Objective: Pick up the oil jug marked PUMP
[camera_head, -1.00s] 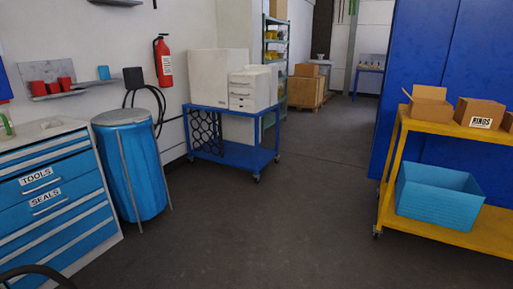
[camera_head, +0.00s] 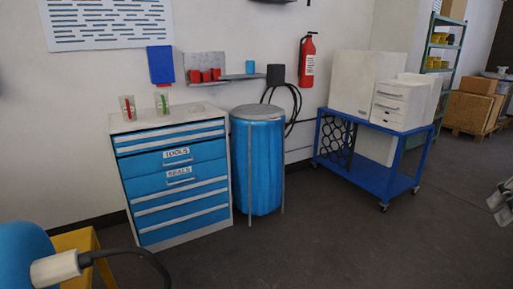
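No jug with a readable PUMP mark shows. Two small clear containers stand on top of the blue and white drawer cabinet (camera_head: 170,190). The left container (camera_head: 128,107) has a red part and the right container (camera_head: 162,103) a green part. They are too small to tell whether they are jugs or carry a label. A grey metal part at the right edge looks like my gripper (camera_head: 498,204), cut off by the frame. It is far from the cabinet, and its opening is unclear.
A blue drum (camera_head: 257,165) stands right of the cabinet. A blue cart (camera_head: 370,178) with white boxes is farther right. A blue rounded object (camera_head: 20,255) with a black hose is at the lower left, near something yellow. The middle floor is clear.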

